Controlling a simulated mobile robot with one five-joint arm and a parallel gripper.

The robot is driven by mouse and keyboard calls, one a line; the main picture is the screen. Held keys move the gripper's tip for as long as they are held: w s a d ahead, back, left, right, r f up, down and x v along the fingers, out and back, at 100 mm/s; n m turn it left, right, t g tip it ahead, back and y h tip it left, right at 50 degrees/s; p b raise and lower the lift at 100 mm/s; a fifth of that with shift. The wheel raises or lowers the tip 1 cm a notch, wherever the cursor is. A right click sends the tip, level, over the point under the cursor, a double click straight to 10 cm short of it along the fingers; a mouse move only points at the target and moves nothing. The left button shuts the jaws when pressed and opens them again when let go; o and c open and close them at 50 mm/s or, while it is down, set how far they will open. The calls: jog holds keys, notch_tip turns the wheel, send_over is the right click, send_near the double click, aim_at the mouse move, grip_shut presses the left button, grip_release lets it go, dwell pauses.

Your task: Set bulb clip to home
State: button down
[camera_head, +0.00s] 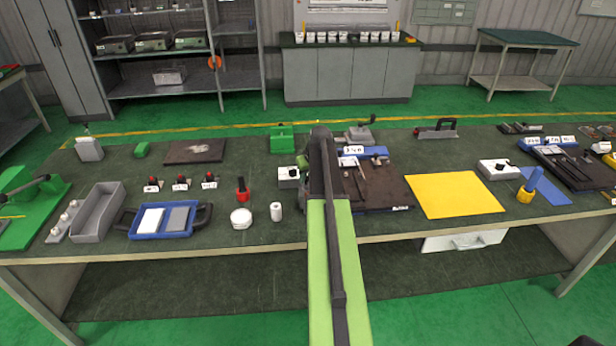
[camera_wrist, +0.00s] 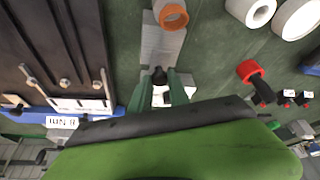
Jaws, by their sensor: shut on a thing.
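A white block (camera_wrist: 178,89) is behind and beside the fingers; the white box (camera_head: 289,178) in the head view appears to be the same one. I cannot tell for certain which part is the bulb clip. In the head view my arm hides most of the gripper.
A dark tray (camera_wrist: 50,45) with metal rods lies to the left in the wrist view. A red clamp-like tool (camera_wrist: 252,72) and white rolls (camera_wrist: 250,10) are to the right. A yellow sheet (camera_head: 455,195) lies right of my arm in the head view.

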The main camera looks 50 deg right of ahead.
aim_at(308, 185)
jog(key=s+a, duration=0.1)
jog(key=s, duration=0.1)
jog(key=s+a, duration=0.1)
jog(key=a, duration=0.1)
jog(key=shift+s, duration=0.4)
jog(key=shift+f, duration=0.1)
jog(key=c, duration=1.3)
grip_release()
jog(key=shift+o, duration=0.3)
